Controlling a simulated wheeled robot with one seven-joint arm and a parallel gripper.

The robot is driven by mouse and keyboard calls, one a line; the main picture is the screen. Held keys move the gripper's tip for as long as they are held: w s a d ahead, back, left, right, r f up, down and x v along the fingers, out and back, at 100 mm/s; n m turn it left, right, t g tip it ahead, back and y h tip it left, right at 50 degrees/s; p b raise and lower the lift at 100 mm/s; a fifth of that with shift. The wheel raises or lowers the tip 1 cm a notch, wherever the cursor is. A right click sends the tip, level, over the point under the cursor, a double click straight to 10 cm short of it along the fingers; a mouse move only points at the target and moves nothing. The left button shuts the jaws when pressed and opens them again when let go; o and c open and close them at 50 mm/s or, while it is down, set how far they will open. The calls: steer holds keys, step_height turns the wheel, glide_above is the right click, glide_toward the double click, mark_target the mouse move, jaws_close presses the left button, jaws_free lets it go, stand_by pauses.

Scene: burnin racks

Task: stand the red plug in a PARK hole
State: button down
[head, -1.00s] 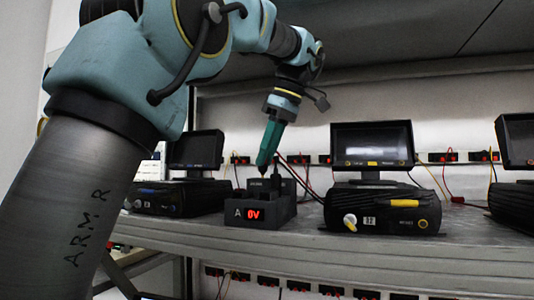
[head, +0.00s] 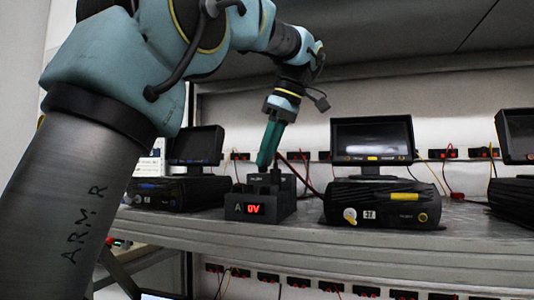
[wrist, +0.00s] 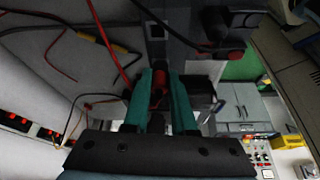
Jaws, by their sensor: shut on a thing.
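My gripper (head: 264,164) is teal-fingered and points down over a black block (head: 272,212) marked A, whose red display reads 0V. In the wrist view my gripper (wrist: 160,76) is shut on the red plug (wrist: 158,82), which sits between the two fingers. In the head view the plug is not clearly visible behind the fingers. The fingertips are close to the block's raised top; I cannot tell whether the plug touches it. PARK holes cannot be made out, and no PARK label is legible.
A black unit with a screen (head: 371,141) and a yellow-marked box (head: 383,206) stands right of the block. Another screen unit (head: 196,147) stands left. Red and black leads hang near my gripper in the wrist view. The shelf front (head: 330,236) is clear.

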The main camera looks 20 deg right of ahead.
steer(key=c, duration=0.7)
jaws_free()
steer(key=shift+o, duration=0.6)
steer(key=o, duration=0.3)
